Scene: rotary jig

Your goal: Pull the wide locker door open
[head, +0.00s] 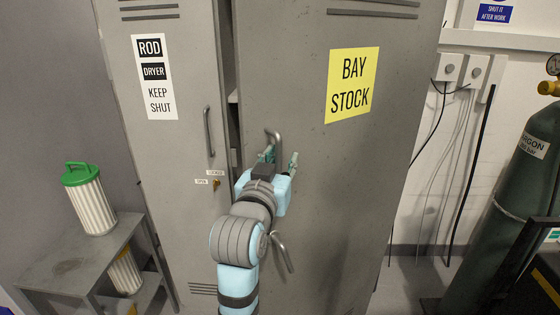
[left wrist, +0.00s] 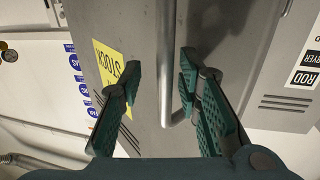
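The wide locker door (head: 310,190) is grey with a yellow BAY STOCK sign (head: 352,85). A narrow dark gap with a pale shelf edge inside shows along its left edge, so it looks slightly ajar. Its long bar handle (head: 284,254) runs upright near that edge, its middle hidden by my gripper and arm. My left gripper (head: 279,159) is at the upper part of the handle. In the left wrist view the left gripper (left wrist: 160,80) is open, with the handle bar (left wrist: 165,50) between its fingers, apparently apart from both. My right gripper shows in neither view.
The narrow ROD DRYER door (head: 170,150) stands left of the gap, with its own handle (head: 209,131). A grey side table (head: 75,262) with a green-lidded canister (head: 90,200) stands at left. A green argon cylinder (head: 515,190) stands at right. Some floor shows between locker and cylinder.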

